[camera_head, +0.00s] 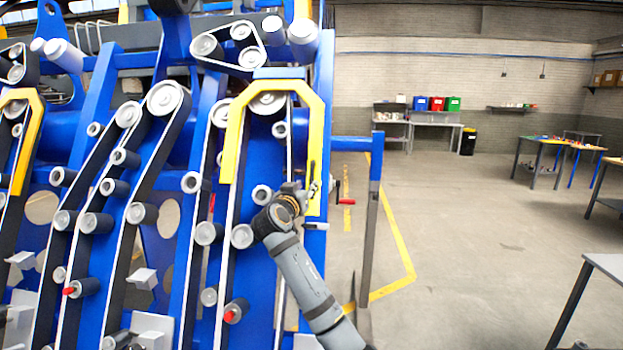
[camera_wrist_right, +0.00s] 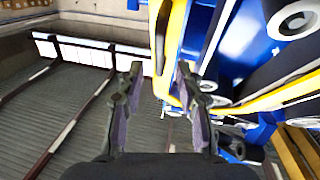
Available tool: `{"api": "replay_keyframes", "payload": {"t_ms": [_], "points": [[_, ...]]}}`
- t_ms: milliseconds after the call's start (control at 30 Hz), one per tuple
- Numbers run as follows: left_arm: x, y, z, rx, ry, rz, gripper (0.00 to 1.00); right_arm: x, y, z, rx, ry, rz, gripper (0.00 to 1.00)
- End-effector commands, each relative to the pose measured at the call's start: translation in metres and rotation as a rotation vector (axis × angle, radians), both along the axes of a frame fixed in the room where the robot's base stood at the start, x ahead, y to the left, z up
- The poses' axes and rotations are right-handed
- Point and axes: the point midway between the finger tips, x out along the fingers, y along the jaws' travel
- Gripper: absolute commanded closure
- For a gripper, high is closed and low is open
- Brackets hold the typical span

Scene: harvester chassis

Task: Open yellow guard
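The yellow guard (camera_head: 234,135) is an inverted-U frame on the upper right of the blue harvester chassis in the head view. It frames a belt and pulleys and looks closed against the machine. My right gripper (camera_head: 312,182) is at the lower part of the guard's right leg. In the right wrist view my right gripper (camera_wrist_right: 159,70) has its two fingers apart. A yellow strip of the guard (camera_wrist_right: 176,45) runs beside the right-hand finger and partly behind it. I cannot tell whether they touch. My left gripper is not in view.
A second yellow guard (camera_head: 30,140) sits at the far left of the chassis. A blue bar on a grey post (camera_head: 368,240) with a red handle (camera_head: 346,202) stands right of my arm. Open floor (camera_head: 460,250) lies beyond, with tables along the far side.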

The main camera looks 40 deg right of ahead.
Motion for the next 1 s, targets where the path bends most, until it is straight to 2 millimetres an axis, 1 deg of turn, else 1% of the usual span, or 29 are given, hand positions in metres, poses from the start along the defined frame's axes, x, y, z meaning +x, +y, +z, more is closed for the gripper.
{"api": "replay_keyframes", "payload": {"t_ms": [33, 100, 200, 300, 433, 667, 700, 733, 933, 967, 1000], "points": [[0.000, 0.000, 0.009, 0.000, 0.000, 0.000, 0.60, 0.005, -0.011, 0.005, -0.001, 0.004, -0.003, 0.64], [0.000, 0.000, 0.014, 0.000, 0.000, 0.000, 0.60, 0.013, -0.024, 0.005, -0.001, 0.004, -0.003, 0.64], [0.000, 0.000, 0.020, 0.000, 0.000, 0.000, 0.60, 0.023, -0.040, 0.004, 0.001, 0.003, -0.002, 0.64], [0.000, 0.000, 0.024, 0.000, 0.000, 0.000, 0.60, 0.030, -0.051, 0.003, 0.001, 0.002, 0.000, 0.64], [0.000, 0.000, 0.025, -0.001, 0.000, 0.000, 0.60, 0.035, -0.058, 0.001, 0.002, 0.001, 0.002, 0.64], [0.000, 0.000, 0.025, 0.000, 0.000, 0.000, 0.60, 0.036, -0.059, 0.000, 0.001, 0.001, 0.002, 0.64], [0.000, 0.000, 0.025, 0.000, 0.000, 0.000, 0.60, 0.036, -0.059, 0.000, 0.001, 0.001, 0.002, 0.66], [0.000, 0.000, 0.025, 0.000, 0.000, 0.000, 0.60, 0.036, -0.059, 0.000, 0.002, 0.001, 0.002, 0.70], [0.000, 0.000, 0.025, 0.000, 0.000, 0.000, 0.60, 0.035, -0.059, 0.000, 0.002, 0.001, 0.002, 0.97], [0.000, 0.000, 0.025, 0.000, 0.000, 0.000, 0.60, 0.035, -0.059, 0.000, 0.002, 0.001, 0.002, 1.00], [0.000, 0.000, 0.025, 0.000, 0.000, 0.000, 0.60, 0.036, -0.059, 0.000, 0.002, 0.001, 0.002, 1.00]]}}
